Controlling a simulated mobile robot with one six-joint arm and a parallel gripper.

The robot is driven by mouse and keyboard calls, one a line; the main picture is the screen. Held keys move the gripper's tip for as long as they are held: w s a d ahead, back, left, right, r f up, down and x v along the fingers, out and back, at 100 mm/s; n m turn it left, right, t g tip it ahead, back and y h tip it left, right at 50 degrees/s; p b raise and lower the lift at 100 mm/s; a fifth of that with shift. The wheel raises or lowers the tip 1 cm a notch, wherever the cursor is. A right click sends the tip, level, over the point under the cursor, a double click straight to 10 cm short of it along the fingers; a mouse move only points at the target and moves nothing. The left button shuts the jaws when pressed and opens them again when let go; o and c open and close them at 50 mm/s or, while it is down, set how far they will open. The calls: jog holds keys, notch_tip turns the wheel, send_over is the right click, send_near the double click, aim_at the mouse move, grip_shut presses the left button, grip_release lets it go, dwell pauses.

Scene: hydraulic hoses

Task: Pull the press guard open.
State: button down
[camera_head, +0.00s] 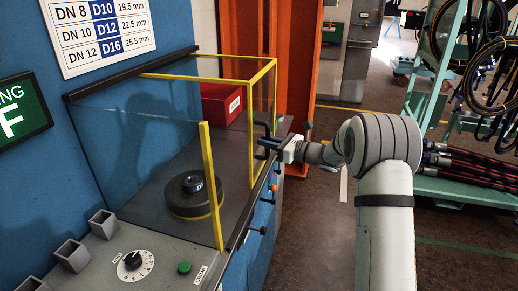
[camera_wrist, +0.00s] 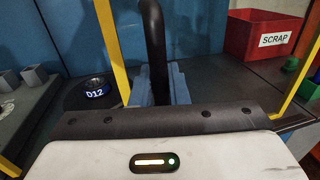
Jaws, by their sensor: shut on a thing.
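The press guard (camera_head: 262,95) is a clear box-like cover with yellow edges on the blue press. Its upright black handle (camera_wrist: 153,40) rises between the blue fingers of my gripper (camera_wrist: 160,86) in the wrist view. My gripper (camera_head: 268,145) is shut on this handle at the guard's front in the head view. The fingers hide the handle's lower part. A round black die marked D12 (camera_head: 192,183) sits on the press bed behind the clear panels. How far open the guard stands is hard to tell.
A red scrap box (camera_wrist: 262,36) stands on the bed to the right. A control panel with a dial (camera_head: 135,264) and green button (camera_head: 184,267) is at the front left. A hose rack (camera_head: 450,120) stands at the right. Floor is clear beside the press.

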jog(key=shift+w+d+f, duration=0.1)
jog(key=shift+w+d, duration=0.1)
jog(key=shift+w, duration=0.4)
jog(key=c, duration=1.5)
grip_release()
jog(key=shift+s, duration=0.1)
jog(key=b+v, duration=0.1)
jog(key=v, duration=0.7)
jog(key=shift+a, duration=0.1)
